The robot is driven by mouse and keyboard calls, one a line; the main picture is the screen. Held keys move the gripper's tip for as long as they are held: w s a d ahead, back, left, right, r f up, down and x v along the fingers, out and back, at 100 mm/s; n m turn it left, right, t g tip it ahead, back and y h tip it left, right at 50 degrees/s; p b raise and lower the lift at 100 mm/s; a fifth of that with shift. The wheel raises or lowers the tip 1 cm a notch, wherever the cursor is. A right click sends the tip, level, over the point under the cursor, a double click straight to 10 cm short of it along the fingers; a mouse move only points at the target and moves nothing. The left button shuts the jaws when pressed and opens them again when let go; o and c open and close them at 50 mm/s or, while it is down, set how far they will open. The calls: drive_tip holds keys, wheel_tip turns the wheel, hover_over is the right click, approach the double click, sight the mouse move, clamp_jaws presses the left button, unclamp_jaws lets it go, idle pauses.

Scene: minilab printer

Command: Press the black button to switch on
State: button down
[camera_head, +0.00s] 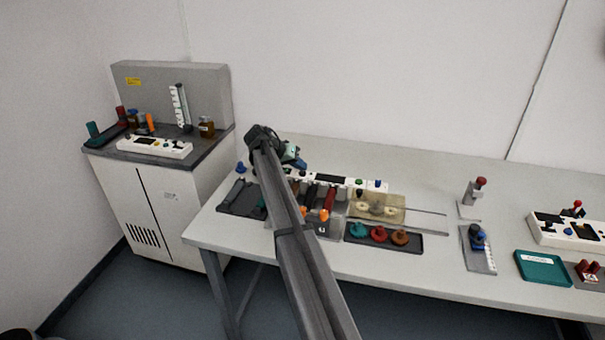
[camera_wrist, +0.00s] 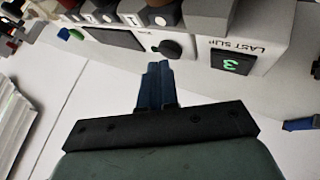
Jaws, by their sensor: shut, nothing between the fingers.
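A white machine (camera_wrist: 200,52) fills the upper part of the wrist view, with its lettering upside down. A round black button (camera_wrist: 171,48) sits on its face, between a dark screen (camera_wrist: 118,39) and a small display with a green digit (camera_wrist: 236,62). My gripper (camera_wrist: 158,66) has its blue fingers shut together, empty. The fingertips appear just below and left of the black button; I cannot tell whether they touch it. In the head view my gripper (camera_head: 294,160) is over the back left of the table, and my arm hides part of the machine (camera_head: 338,180).
A green button (camera_wrist: 70,34) is on the same face. In the head view, a dark tray with coloured knobs (camera_head: 420,247) and a beige tray (camera_head: 398,213) stand right of my arm. A teal tray (camera_head: 541,267) lies far right.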

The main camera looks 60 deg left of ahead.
sight(300, 173)
drive_tip(key=shift+f, duration=0.45)
idle(0.6)
drive_tip(key=shift+r, duration=0.9)
drive_tip(key=shift+r, duration=2.5)
drive_tip(key=shift+w, duration=0.1)
